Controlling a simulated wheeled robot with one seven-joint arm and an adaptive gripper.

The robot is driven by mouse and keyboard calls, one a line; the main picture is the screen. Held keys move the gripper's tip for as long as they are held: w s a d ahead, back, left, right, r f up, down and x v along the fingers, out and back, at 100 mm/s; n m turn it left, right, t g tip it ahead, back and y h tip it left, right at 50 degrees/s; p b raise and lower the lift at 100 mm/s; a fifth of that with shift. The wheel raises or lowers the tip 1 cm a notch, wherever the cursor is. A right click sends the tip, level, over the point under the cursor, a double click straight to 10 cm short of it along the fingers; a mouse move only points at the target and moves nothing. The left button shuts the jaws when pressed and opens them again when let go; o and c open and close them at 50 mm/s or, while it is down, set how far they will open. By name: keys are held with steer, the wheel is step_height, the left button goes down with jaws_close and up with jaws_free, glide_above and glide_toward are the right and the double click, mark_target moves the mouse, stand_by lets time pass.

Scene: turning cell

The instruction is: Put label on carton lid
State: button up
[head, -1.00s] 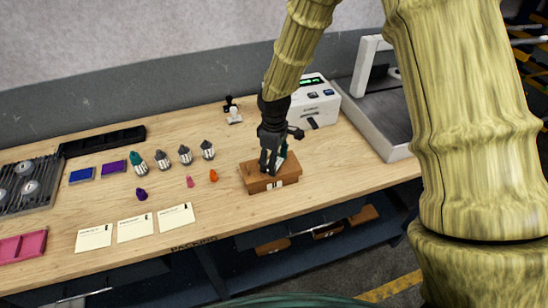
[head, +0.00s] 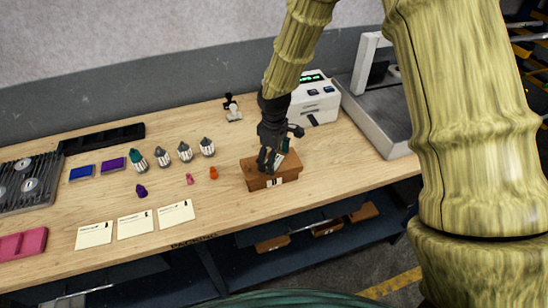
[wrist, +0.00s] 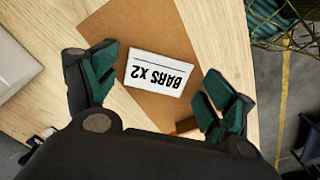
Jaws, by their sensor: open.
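A brown carton (head: 258,179) stands closed on the bench, right of the middle. In the wrist view its lid (wrist: 190,40) fills the centre. A white label (wrist: 158,74) reading "BARS X2" lies on the lid, upside down in the picture. My gripper (head: 270,168) is directly above the carton in the head view. In the wrist view the fingers of my gripper (wrist: 152,92) are spread wide on either side of the label, with nothing between them touching it.
A white label printer (head: 315,98) stands behind the carton. A grey tray-like machine (head: 385,125) is to the right. White cards (head: 135,226), small coloured pieces (head: 213,173) and grey-tipped bottles (head: 185,152) lie to the left. Bare bench (head: 225,205) is in front.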

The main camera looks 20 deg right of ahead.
step_height(320, 180, up, 12)
steer(key=b, duration=0.3)
steer(key=shift+r, duration=0.15)
